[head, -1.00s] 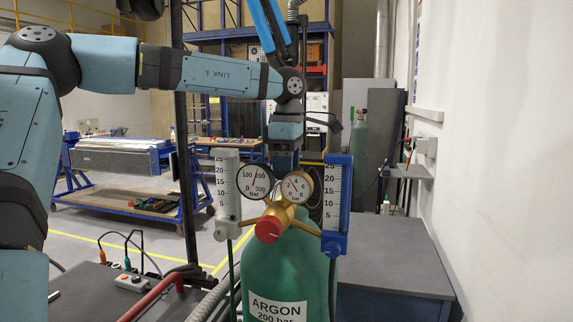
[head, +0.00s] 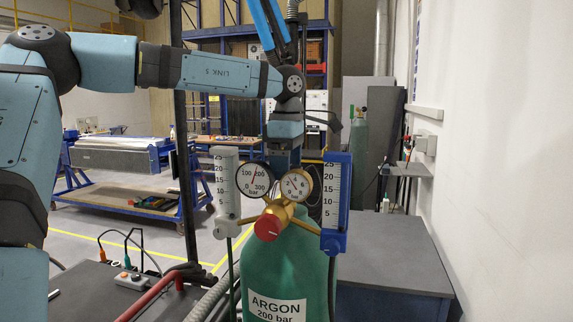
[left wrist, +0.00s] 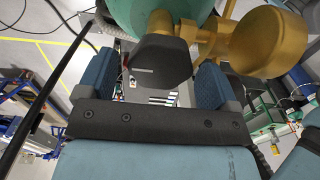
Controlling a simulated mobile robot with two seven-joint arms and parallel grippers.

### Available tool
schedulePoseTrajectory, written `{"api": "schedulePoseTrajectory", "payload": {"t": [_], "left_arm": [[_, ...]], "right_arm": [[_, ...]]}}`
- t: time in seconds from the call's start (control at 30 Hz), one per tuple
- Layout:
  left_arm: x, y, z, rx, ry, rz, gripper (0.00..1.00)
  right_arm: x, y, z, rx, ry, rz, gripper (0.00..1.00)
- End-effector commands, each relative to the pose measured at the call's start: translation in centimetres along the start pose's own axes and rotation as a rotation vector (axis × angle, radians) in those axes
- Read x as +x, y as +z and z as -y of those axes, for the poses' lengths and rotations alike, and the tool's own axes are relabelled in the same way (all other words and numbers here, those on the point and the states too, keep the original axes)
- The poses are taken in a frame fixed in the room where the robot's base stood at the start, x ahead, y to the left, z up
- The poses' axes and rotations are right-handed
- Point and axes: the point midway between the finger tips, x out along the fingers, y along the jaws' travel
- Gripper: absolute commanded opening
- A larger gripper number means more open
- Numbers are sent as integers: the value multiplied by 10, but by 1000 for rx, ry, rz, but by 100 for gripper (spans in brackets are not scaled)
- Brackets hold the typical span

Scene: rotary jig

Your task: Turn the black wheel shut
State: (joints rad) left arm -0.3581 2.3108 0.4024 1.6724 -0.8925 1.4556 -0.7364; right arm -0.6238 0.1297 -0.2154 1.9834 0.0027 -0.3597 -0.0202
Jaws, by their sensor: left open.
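The black wheel (left wrist: 160,62) shows in the left wrist view on a brass stem at the top of the green argon cylinder (head: 288,265). In the head view the wheel is hidden behind the gauges and brass regulator. My left gripper (left wrist: 155,76) is open, with one blue-padded finger on each side of the wheel. The wheel lies between the fingers, with a visible gap to each. In the head view my left gripper (head: 285,155) points down behind the gauges, its fingertips hidden. My right gripper is not in view.
The regulator carries two round gauges (head: 254,179), a red knob (head: 267,226), a white flow tube (head: 226,190) and a blue flow tube (head: 336,205). In the wrist view, brass parts (left wrist: 262,40) stand close to the right finger. A grey bench (head: 390,260) is at right.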

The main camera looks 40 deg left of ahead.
Motion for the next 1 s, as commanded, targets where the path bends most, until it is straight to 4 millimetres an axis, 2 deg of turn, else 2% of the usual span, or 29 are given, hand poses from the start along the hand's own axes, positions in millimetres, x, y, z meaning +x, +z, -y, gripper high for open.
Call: {"api": "schedulePoseTrajectory", "payload": {"t": [0.17,0.27,0.5,0.7,0.83,1.0], "left_arm": [[-8,0,0,-1,3,0,86],[-24,0,-1,-1,5,0,86],[-79,1,0,-1,6,0,86],[-117,1,0,-1,2,0,86],[-132,1,0,0,1,-1,86],[-138,1,0,1,0,0,86]], "right_arm": [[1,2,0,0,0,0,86],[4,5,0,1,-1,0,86],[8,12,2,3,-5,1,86],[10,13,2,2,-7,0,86],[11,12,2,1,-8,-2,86],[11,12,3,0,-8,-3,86]]}}
